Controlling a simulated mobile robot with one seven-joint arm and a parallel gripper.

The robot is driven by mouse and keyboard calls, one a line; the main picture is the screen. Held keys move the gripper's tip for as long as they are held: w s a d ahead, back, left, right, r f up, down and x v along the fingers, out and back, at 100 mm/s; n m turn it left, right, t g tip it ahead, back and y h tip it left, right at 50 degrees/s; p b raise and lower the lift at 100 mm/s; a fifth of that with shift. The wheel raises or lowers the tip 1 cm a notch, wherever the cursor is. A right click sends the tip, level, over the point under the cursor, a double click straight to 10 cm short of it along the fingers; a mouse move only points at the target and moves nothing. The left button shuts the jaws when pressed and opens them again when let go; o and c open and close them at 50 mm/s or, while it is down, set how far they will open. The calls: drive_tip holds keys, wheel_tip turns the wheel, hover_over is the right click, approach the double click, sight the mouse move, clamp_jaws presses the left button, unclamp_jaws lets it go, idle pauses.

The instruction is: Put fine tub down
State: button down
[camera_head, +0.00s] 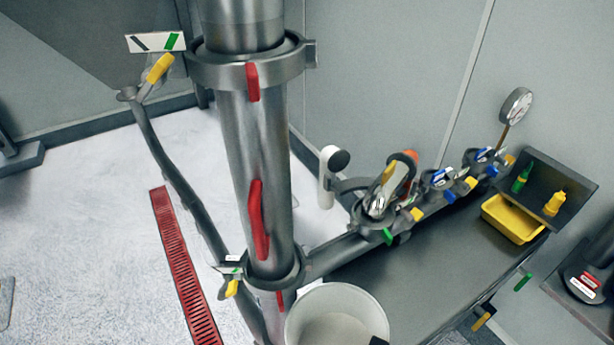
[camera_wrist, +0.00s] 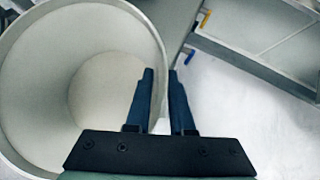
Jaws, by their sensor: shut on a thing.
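The fine tub is a round, pale, open-topped tub (camera_head: 322,288) at the bottom centre of the head view, in front of the steel column. In the wrist view its wall and rim (camera_wrist: 35,75) fill the left half, and its inside looks empty and pale. My gripper (camera_wrist: 163,75) is shut on the tub's wall, one dark finger inside the rim and one outside. In the head view only a small dark part of my gripper shows at the tub's right edge. The tub's underside is hidden, so I cannot tell whether it touches anything below.
A vertical steel column (camera_head: 255,170) with red handles stands behind the tub. A grey bench (camera_head: 420,265) with pipe fittings lies to the right, holding a yellow tray (camera_head: 513,219). A red floor grate (camera_head: 185,270) lies left on pale floor. Clear floor (camera_wrist: 235,110) shows right of my fingers.

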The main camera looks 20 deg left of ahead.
drive_tip(key=s+f+n+y, duration=0.2)
drive_tip(key=s+f, duration=0.3)
drive_tip(key=f, duration=0.8)
drive_tip(key=shift+a+f+n, duration=0.15)
drive_tip(key=shift+a+n, duration=0.25)
drive_tip(key=shift+s, duration=0.1)
